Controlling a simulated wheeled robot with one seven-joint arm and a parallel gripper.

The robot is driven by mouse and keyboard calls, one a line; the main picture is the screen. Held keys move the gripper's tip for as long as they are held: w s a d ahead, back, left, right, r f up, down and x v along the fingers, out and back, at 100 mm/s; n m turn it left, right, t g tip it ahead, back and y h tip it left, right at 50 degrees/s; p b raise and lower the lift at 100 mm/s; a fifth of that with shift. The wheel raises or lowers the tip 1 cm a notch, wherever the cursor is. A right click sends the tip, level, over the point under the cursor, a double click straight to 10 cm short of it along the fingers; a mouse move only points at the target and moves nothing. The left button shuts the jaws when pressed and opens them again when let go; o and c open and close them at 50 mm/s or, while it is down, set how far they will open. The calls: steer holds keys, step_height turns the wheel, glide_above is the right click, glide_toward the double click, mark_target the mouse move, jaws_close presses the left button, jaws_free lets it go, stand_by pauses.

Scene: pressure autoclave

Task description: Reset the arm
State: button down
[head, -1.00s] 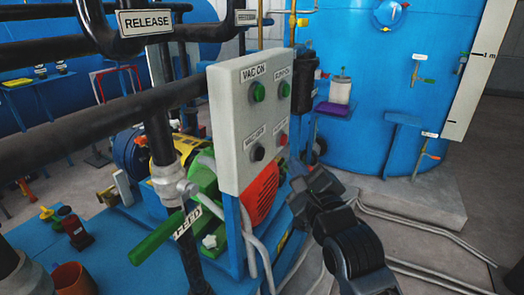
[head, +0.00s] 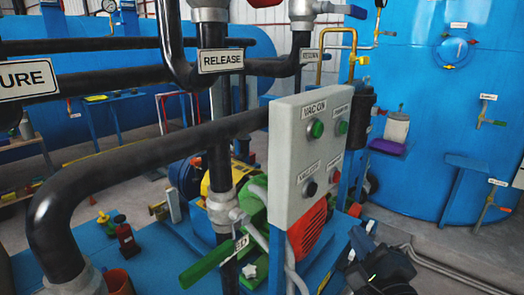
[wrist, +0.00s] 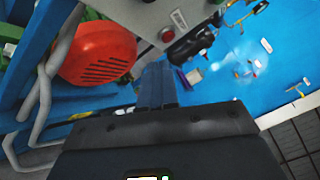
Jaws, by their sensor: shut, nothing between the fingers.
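My arm ends in a dark gripper (head: 361,236) low on the right in the head view, just below and right of the grey control panel (head: 290,155). In the wrist view its two fingers (wrist: 158,85) are together with nothing between them. They point toward the blue tank and seem apart from the panel. The panel carries two green buttons, a black one and a red one. In the wrist view only the panel's lower part (wrist: 150,20) shows, at the top.
A red motor cover (head: 308,228) lies beneath the panel. A black pipe (head: 140,160) and a green-handled valve (head: 205,264) stand left of it. A large blue tank (head: 430,110) fills the back right. Grey conduits (head: 450,270) run along the floor at right.

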steer(key=s+f+n+g, duration=0.1)
steer(key=s+f+n, duration=0.4)
steer(key=s, duration=0.6)
steer(key=s+f+n+g, duration=0.1)
steer(key=s+f+n, duration=0.4)
steer(key=s, duration=0.5)
steer(key=s+r+n, duration=0.2)
steer(key=s+n, duration=0.5)
steer(key=s, duration=0.3)
steer(key=s+r+n+g, duration=0.1)
steer(key=s+r+n, duration=0.2)
steer(key=s+n, duration=0.3)
steer(key=s+a, duration=0.1)
steer(key=s, duration=0.3)
steer(key=shift+r+n+g, duration=0.25)
steer(key=shift+n+g, duration=0.05)
steer(key=shift+n, duration=0.1)
steer(key=shift+s, duration=0.1)
